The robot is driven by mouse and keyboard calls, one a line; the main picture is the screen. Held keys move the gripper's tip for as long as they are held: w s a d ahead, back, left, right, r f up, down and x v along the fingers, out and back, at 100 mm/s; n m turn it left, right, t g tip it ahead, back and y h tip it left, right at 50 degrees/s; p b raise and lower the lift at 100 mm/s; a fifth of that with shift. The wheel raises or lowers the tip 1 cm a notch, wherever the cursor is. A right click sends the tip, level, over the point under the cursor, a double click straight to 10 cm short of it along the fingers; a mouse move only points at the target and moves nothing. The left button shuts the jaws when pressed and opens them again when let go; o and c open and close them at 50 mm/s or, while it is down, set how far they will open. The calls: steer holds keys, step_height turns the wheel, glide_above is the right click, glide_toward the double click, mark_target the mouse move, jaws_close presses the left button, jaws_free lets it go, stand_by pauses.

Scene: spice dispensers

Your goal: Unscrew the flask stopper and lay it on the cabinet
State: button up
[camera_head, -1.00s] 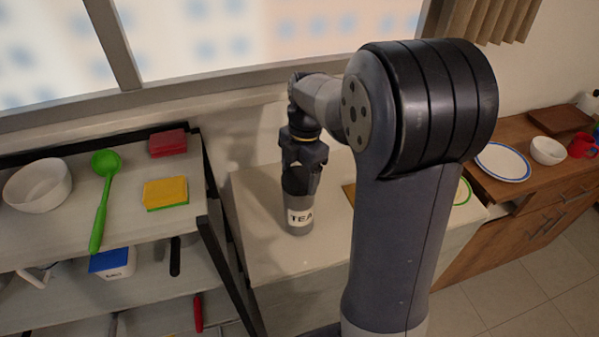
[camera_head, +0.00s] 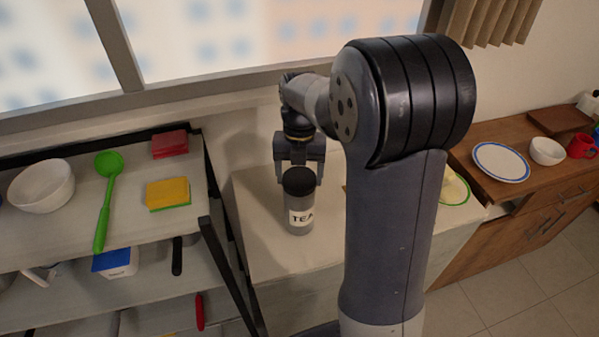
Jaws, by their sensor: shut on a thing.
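The flask (camera_head: 299,229) is a grey cylinder with a white "TEA" label and stands upright on the pale cabinet top (camera_head: 262,252). Its black stopper (camera_head: 299,182) shows at the top of the flask, in line with it. My gripper (camera_head: 299,174) is at the height of the stopper, with a finger on its left and right sides, and is shut on it. I cannot tell whether the stopper is still seated or raised a little. The exact finger contact is too small to see.
A shelf rack (camera_head: 213,228) at left holds a white bowl (camera_head: 43,187), a green ladle (camera_head: 107,195) and sponges (camera_head: 168,193). A green-rimmed plate (camera_head: 455,190) lies right, partly behind my arm. The cabinet top around the flask looks clear.

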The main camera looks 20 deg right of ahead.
steer(key=shift+n, duration=1.2)
steer(key=o, duration=0.8)
steer(key=shift+o, duration=0.2)
